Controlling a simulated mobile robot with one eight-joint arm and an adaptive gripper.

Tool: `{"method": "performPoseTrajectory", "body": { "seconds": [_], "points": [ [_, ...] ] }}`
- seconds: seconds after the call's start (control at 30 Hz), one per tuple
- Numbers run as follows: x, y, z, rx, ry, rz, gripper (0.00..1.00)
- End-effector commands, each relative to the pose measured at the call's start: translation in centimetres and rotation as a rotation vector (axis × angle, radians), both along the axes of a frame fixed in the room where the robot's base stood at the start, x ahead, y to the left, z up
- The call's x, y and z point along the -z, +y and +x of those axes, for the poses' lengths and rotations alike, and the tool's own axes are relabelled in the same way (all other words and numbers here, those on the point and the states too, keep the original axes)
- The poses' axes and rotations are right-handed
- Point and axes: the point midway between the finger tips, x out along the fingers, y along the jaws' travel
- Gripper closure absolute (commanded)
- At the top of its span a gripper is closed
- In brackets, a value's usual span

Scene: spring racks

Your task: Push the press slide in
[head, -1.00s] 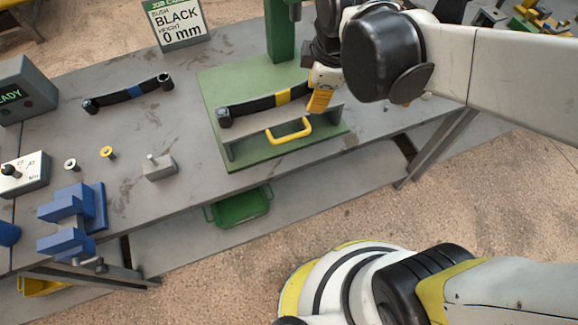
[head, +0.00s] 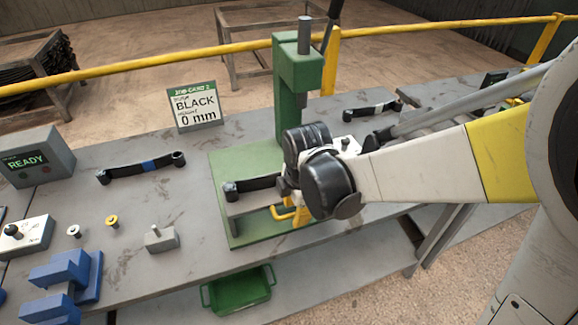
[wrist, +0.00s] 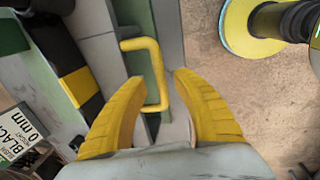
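The press slide (head: 245,206) is a grey plate on the green press base (head: 222,160), with a yellow handle (head: 279,212) on its front. A black leaf spring (head: 250,185) lies on the slide; its yellow band (wrist: 77,87) shows in the wrist view. My gripper (wrist: 159,78) is open, with its yellow fingers on either side of the yellow handle (wrist: 157,65). Contact with the handle cannot be told. In the head view my wrist hides most of the fingers and the right part of the slide.
The green press column (head: 287,100) stands behind the slide. A green bin (head: 238,292) sits on the lower shelf.

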Motion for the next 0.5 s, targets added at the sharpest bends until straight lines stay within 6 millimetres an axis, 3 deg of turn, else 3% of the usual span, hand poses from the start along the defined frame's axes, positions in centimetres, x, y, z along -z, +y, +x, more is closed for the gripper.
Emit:
{"method": "performPoseTrajectory", "body": {
  "seconds": [0.3, 0.4, 0.5],
  "points": [
    [0.22, 0.00, 0.03, 0.001, 0.000, 0.000, 0.67],
    [0.22, 0.00, 0.03, 0.001, 0.000, 0.000, 0.98],
    [0.22, 0.00, 0.03, 0.001, 0.000, 0.000, 1.00]
  ]
}}
